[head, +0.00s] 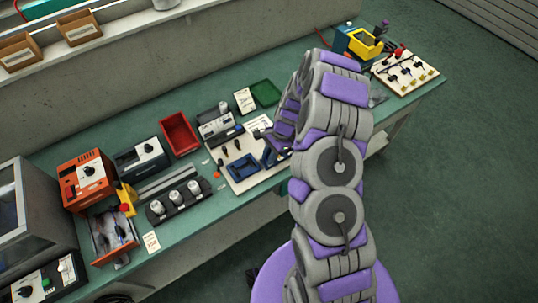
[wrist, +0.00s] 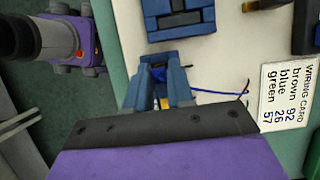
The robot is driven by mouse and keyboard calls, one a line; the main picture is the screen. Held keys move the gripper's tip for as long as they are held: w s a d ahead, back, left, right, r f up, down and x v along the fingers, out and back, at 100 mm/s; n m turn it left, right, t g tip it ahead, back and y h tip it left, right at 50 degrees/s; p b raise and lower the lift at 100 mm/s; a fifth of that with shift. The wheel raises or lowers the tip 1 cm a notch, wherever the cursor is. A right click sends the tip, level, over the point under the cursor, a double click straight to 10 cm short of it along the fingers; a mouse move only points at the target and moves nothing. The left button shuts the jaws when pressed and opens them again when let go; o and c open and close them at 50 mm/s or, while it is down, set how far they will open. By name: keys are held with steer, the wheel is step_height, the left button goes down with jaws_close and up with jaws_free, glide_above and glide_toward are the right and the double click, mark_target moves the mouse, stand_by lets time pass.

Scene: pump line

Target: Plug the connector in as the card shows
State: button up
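My gripper (wrist: 163,72) points down over the white board (wrist: 226,60), its two blue fingers a little apart. A small yellow-orange part (wrist: 164,103) shows between them near their base; I cannot tell whether they grip it. A thin blue wire (wrist: 222,92) with a brownish end runs out to the right from behind the right finger. The connector's shape is hidden by the fingers. The wiring card (wrist: 287,98) lies right of the gripper and reads brown 92, blue 26, green 57. In the head view my gripper (head: 272,157) is over the board's right part.
A blue fixture (wrist: 180,18) lies beyond the fingertips; it also shows in the head view (head: 242,167). A grey device (head: 216,124) stands at the board's back. A red bin (head: 180,133) and a green tray (head: 265,93) are nearby.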

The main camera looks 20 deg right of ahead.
steer(key=shift+r, duration=0.1)
stand_by(0.3)
steer(key=shift+r+p, duration=1.55)
steer(key=shift+r, duration=0.6)
steer(key=shift+o, duration=0.6)
steer(key=o, duration=0.5)
steer(key=shift+r, duration=0.1)
steer(key=shift+r+p, duration=1.15)
steer(key=shift+r, duration=0.25)
steer(key=shift+c, duration=0.2)
